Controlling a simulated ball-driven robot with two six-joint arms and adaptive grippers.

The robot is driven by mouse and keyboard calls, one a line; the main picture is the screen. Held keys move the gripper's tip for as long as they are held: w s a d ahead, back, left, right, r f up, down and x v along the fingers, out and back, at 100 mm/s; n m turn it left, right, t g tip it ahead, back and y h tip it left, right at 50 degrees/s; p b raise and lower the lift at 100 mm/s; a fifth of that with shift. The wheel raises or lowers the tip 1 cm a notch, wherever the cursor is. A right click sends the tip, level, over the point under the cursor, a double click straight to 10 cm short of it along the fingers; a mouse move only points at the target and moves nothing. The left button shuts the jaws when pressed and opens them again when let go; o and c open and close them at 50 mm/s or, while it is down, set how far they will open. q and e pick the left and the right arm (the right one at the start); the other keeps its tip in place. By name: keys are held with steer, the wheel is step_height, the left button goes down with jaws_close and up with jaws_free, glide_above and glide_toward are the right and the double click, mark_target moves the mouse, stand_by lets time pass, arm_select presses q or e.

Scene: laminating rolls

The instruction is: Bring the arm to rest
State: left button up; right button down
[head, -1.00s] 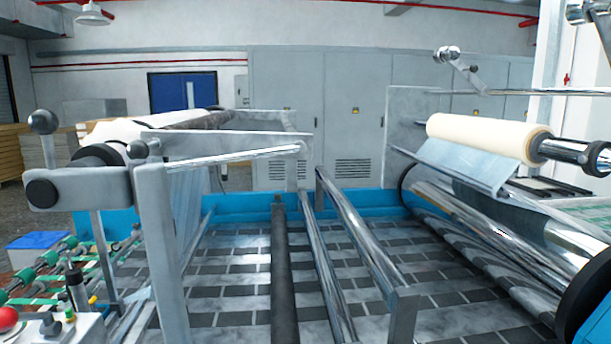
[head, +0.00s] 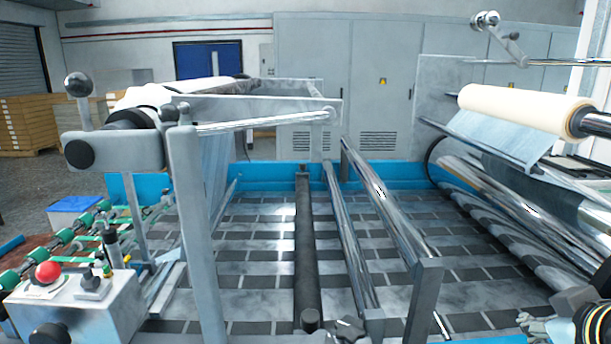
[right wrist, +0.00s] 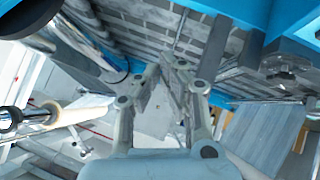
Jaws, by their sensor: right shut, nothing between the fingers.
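My right gripper (head: 532,326) shows at the bottom right edge of the head view, small and partly cut off, beside my dark arm link. In the right wrist view my right gripper (right wrist: 166,74) fills the middle. Its grey fingers come close together at the tips, and it is shut with nothing held. The laminating machine's rollers and blue frame lie beyond it, apart from the fingers. My left gripper is not in view.
A cream roll (head: 522,105) sits on a shaft at the right, above shiny rollers (head: 520,205). A metal post (head: 195,220) stands at left, near a control box with a red button (head: 48,272). Steel bars (head: 380,195) run through the middle over a tiled-looking bed.

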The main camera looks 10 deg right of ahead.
steer(key=s+a+f+g+y, duration=0.2)
steer(key=s+a+f+g, duration=0.15)
steer(key=s, duration=0.35)
steer(key=s+a+f+g+y, duration=0.1)
steer(key=s+a+f+g, duration=0.1)
steer(key=s+a, duration=0.35)
steer(key=s+d+f+b, duration=0.2)
steer(key=f+b, duration=0.5)
steer(key=f, duration=1.4)
steer(key=s+d+f+b, duration=0.2)
steer(key=f+b, duration=0.5)
steer(key=f, duration=1.3)
steer(key=s+f+g+b, duration=0.1)
steer(key=s+f+b, duration=0.3)
steer(key=s+f, duration=0.5)
steer(key=s+d+f+m+g+b, duration=0.1)
steer(key=s+f+b, duration=0.4)
steer(key=s+f, duration=0.4)
step_height(320, 180, down, 6)
steer(key=shift+d+r, duration=0.1)
steer(key=shift+d, duration=0.05)
steer(key=shift+s, duration=0.1)
